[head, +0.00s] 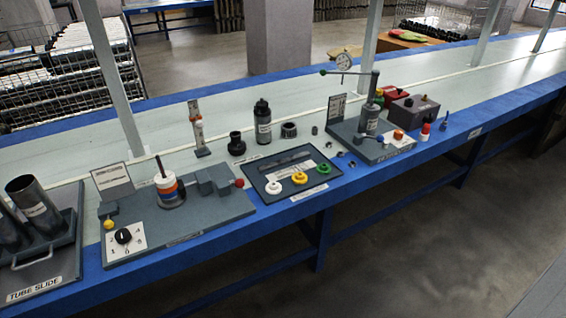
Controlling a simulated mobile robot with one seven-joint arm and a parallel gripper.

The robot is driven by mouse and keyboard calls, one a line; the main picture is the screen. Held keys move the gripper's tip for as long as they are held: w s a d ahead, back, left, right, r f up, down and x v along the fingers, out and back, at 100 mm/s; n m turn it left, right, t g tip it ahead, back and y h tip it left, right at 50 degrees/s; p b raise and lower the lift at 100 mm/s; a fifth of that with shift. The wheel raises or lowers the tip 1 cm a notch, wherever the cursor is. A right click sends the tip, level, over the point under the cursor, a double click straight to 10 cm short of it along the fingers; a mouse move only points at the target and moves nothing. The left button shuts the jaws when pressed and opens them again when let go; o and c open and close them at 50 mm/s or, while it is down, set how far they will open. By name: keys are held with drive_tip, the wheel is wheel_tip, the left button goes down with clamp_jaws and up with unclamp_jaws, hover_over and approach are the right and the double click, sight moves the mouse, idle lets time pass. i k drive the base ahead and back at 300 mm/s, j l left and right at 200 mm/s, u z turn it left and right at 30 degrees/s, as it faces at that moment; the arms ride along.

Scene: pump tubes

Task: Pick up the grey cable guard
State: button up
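A long, narrow dark grey piece (287,158) lies flat along the back of a dark parts tray (262,166) on the blue-edged bench. It may be the grey cable guard, but I cannot tell for sure at this size. In front of it on the tray are a white label strip and a white ring (273,187), a yellow ring (299,178) and a green ring (323,169). My gripper is not in view.
Left of the tray is a grey fixture board (225,205) with a ringed post and knob. Further left stands the tube slide (50,262). Right is a press with a lever (370,122). Behind the tray are a black bottle (262,124) and dark fittings. Bench posts rise behind.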

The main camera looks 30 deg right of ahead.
sight(302, 154)
drive_tip(key=i+l+u, duration=0.2)
drive_tip(key=i+l, duration=0.2)
drive_tip(key=l, duration=0.25)
drive_tip(key=i+l+u, duration=0.25)
drive_tip(key=i+l, duration=0.15)
drive_tip(key=l, duration=0.3)
